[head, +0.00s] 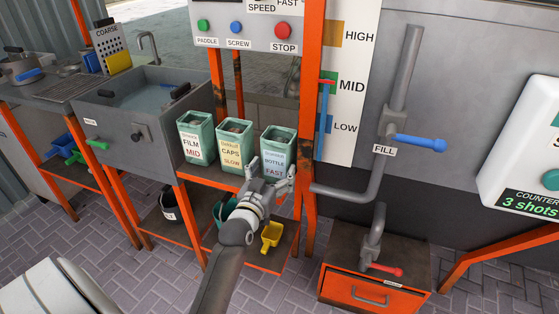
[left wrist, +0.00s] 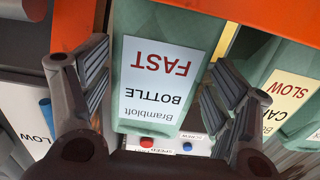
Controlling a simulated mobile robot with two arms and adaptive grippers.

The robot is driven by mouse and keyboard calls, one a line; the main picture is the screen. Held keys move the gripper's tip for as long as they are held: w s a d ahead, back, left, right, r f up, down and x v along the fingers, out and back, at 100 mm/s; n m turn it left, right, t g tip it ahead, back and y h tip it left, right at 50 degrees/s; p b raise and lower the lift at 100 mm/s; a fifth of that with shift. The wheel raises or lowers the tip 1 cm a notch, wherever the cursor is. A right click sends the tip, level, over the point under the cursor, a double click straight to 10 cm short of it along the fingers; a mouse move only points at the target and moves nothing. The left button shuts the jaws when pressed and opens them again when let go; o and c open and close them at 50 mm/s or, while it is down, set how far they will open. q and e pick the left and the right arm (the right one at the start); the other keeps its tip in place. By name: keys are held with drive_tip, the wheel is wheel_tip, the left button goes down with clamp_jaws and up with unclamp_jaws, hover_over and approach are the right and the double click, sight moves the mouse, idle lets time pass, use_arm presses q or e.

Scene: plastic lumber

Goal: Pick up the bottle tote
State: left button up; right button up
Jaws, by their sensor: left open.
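The bottle tote (head: 278,146) is a green open-topped bin with a white label reading BOTTLE and FAST. It stands at the right end of a row of three totes on an orange-edged shelf. My left gripper (head: 272,179) is open in front of it, near its lower part. In the left wrist view the tote (left wrist: 165,25) appears upside down between the two spread fingers of the gripper (left wrist: 160,95). I cannot tell whether the fingers touch it. My right gripper is not in view.
The caps tote (head: 234,143) stands close to the left, and the film tote (head: 195,139) is beyond it. An orange post (head: 310,100) rises just right of the bottle tote. A yellow scoop (head: 271,236) lies on the lower shelf. A grey fill pipe (head: 375,165) stands further right.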

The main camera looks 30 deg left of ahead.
use_arm(q)
drive_tip(key=shift+b+x, duration=0.35)
drive_tip(key=shift+x, duration=2)
drive_tip(key=shift+d, duration=0.1)
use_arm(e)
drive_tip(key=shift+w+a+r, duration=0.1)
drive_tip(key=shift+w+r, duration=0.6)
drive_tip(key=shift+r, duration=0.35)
use_arm(q)
drive_tip(key=c, duration=0.9)
